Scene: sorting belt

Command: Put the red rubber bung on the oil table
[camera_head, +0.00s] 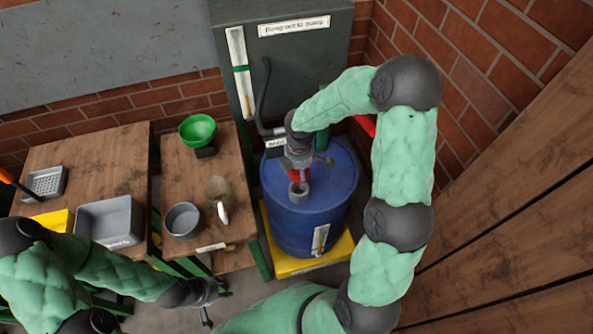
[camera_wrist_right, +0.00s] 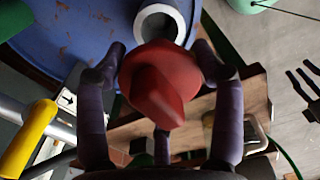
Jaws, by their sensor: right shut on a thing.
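The red rubber bung (camera_wrist_right: 160,85) is held between the fingers of my right gripper (camera_wrist_right: 165,80), which is shut on it. In the head view the bung (camera_head: 300,175) shows just above the grey neck (camera_head: 298,192) of the blue drum (camera_head: 290,226). In the wrist view the neck's open hole (camera_wrist_right: 158,24) shows behind the bung, apart from it. A wooden table (camera_head: 172,170) with a label too small to read stands left of the drum; it may be the oil table. My left gripper (camera_head: 208,300) is open and empty, low in front of the tables.
The wooden table carries a green funnel (camera_head: 197,131), a grey cup (camera_head: 182,220) and a jug (camera_head: 218,190). Bare wood shows between the funnel and the cup. A second table at left holds a grey tray (camera_head: 110,222). A grey cabinet (camera_head: 290,60) stands behind the drum.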

